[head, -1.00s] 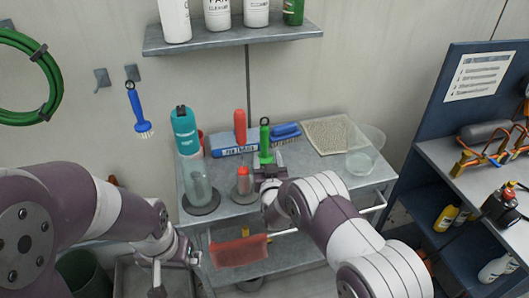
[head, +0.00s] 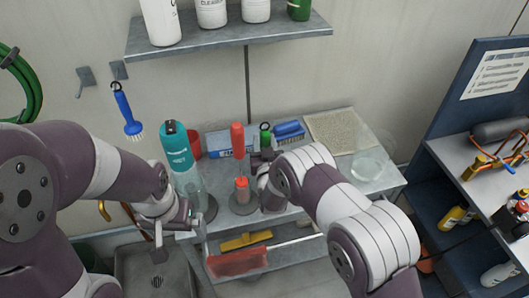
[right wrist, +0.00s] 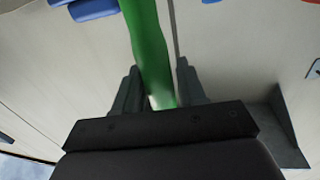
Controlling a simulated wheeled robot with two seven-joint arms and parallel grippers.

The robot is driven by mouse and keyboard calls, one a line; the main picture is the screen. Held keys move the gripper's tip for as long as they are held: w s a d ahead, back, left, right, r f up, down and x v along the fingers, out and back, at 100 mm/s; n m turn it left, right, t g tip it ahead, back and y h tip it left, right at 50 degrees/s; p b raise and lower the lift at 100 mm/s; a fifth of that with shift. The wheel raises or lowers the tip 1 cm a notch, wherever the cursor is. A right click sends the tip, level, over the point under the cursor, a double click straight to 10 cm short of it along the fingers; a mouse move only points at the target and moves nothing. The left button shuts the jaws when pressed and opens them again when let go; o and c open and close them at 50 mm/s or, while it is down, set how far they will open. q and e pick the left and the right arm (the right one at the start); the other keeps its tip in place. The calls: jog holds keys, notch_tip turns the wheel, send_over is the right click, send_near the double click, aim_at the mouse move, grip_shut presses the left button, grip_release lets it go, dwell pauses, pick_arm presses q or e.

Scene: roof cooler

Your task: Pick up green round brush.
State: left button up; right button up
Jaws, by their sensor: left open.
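The green round brush (head: 265,128) stands upright on the top of the grey cart, near its back. Only its upper end shows in the head view. My right gripper (head: 262,158) is at the brush and hides its lower part. In the right wrist view the green handle (right wrist: 150,50) runs between the two fingers of my right gripper (right wrist: 160,88), slightly tilted. A narrow gap seems to show at the right finger; whether the jaws grip the handle is unclear. My left gripper (head: 172,238) is open and empty at the cart's left front corner.
A glass bowl (head: 366,165) stands right. A shelf (head: 230,38) with bottles hangs above.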

aim_at(265, 138)
jog(key=shift+s+r, duration=0.25)
jog(key=shift+s, duration=0.15)
jog(key=c, duration=0.5)
jog(key=shift+w+f, duration=0.15)
grip_shut()
jog(key=shift+w+f, duration=0.4)
jog(key=shift+w, duration=0.15)
jog(key=shift+s+r, duration=0.1)
jog(key=shift+r, duration=0.05)
notch_tip(265, 138, up, 3)
jog(key=shift+r+b, duration=0.2)
jog(key=shift+b, duration=0.3)
pick_arm(q)
jog(key=f, duration=0.1)
jog(key=f+b, duration=0.1)
jog(key=shift+w+f, duration=0.2)
jog(key=shift+f, duration=0.1)
pick_arm(e)
jog(key=s+d+r, duration=0.6)
jog(key=d+r, duration=0.1)
jog(key=d, duration=0.3)
jog(key=shift+r, duration=0.35)
